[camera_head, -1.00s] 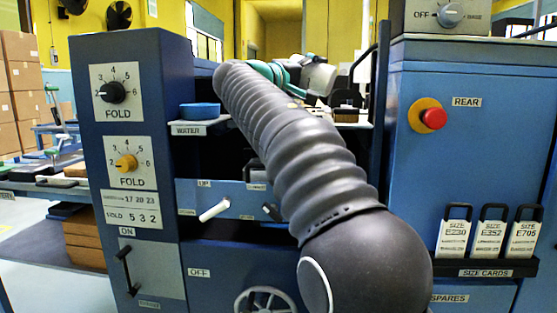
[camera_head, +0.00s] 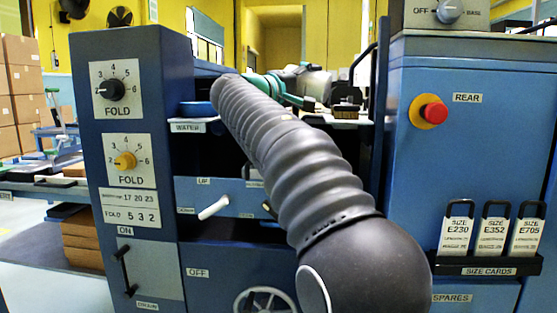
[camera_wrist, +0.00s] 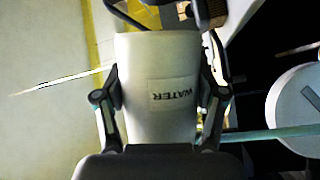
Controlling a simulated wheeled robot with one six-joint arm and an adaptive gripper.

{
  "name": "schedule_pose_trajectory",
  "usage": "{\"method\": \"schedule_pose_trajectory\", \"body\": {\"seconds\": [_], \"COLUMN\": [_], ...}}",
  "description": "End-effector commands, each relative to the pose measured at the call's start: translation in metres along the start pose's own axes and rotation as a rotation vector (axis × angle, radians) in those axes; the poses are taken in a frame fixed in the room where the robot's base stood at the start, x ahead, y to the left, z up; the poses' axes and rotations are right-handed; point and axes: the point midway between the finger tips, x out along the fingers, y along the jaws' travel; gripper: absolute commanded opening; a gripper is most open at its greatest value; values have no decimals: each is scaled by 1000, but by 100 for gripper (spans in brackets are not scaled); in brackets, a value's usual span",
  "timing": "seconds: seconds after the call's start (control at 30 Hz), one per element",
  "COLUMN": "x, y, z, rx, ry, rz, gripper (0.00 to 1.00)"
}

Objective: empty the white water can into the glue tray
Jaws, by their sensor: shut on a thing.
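The white water can (camera_wrist: 160,75) fills the middle of the wrist view, with its WATER label reading turned over. My gripper (camera_wrist: 160,98) is shut on it, one finger along each side. In the head view my dark ribbed arm crosses the machine and hides much of its middle. A pale rounded shape shows behind the arm's far end, but I cannot tell whether it is the can. I cannot make out the glue tray for certain, nor any water leaving the can.
A blue dish (camera_head: 197,108) sits on the shelf labelled WATER, partly behind my arm. The left cabinet (camera_head: 125,50) carries fold dials. The right cabinet (camera_head: 410,165) has a red button (camera_head: 432,113) and size cards (camera_head: 491,233). In the wrist view a pale round thing (camera_wrist: 292,112) stands at right.

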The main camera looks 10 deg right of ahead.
Motion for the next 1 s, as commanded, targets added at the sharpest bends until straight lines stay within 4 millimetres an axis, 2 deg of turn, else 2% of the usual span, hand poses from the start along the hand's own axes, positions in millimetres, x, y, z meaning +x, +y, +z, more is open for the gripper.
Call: {"method": "schedule_pose_trajectory", "body": {"seconds": [0.47,1.0], "x": [-4,-4], "y": [-13,-14], "z": [-1,-2], "rx": [-44,-97], "ry": [11,23], "rz": [18,40], "gripper": [18,18]}}
